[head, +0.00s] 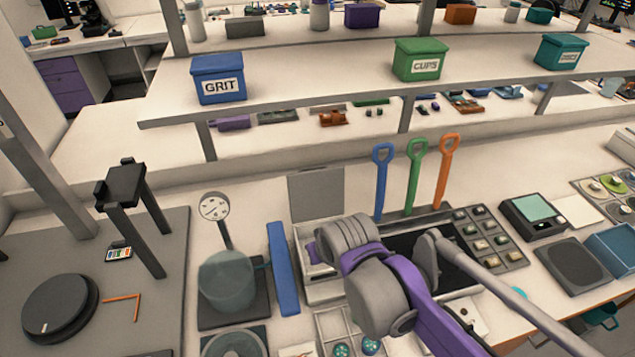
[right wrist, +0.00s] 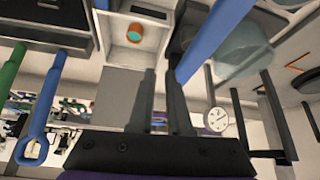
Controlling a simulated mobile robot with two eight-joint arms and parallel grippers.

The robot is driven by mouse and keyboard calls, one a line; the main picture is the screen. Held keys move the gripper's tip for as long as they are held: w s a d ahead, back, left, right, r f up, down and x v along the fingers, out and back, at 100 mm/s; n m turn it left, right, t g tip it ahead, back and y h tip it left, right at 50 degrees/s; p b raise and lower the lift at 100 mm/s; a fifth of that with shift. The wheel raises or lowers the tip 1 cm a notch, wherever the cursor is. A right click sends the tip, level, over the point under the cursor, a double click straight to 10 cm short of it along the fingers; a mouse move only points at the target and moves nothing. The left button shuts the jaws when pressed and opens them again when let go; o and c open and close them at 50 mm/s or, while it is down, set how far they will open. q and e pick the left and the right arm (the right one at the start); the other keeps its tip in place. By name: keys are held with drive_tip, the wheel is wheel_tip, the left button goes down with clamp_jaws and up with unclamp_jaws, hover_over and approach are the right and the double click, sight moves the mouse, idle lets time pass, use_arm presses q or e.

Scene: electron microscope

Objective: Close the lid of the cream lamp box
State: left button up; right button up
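The cream lamp box (head: 322,292) stands on the bench, partly hidden behind my right arm. Its lid, a grey-beige panel (head: 316,194), stands open and upright at the back edge. In the right wrist view the lid (right wrist: 119,92) lies beyond the pale open box (right wrist: 118,54), which holds a small orange and teal round piece (right wrist: 135,33). My right gripper (right wrist: 162,78) shows two dark fingers with a narrow gap and nothing between them, near the lid's side. In the head view my right arm hides its fingers. My left gripper is out of view.
A blue bar (head: 283,270) stands close at the box's left, with a beaker (head: 228,280) and a round dial (head: 214,208) beyond it. Blue, green and orange handles (head: 448,170) rise at the right. A shelf with a GRIT bin (head: 218,80) runs behind.

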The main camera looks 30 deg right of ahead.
drive_tip(key=shift+m+t, duration=0.4)
drive_tip(key=w+d+r, duration=0.1)
drive_tip(key=w, duration=0.2)
drive_tip(key=w+d+r, duration=0.1)
drive_tip(key=w+r, duration=0.1)
drive_tip(key=w, duration=0.2)
drive_tip(key=w+d+r, duration=0.2)
drive_tip(key=w, duration=0.1)
drive_tip(key=shift+w, duration=0.25)
clamp_jaws()
wheel_tip(320, 180, up, 3)
drive_tip(key=m+h, duration=0.1)
hover_over(315, 192)
drive_tip(key=w+d, duration=0.2)
drive_tip(key=w, duration=0.1)
drive_tip(key=w+x, duration=0.1)
drive_tip(key=x, duration=0.9)
drive_tip(key=shift+t, duration=0.4)
drive_tip(key=s, duration=0.3)
drive_tip(key=s+a+p, duration=0.1)
drive_tip(key=shift+s+r, duration=0.3)
drive_tip(key=shift+r, duration=0.1)
drive_tip(key=shift+s+a+h, duration=0.1)
drive_tip(key=shift+s+h, duration=0.05)
drive_tip(key=shift+h, duration=0.15)
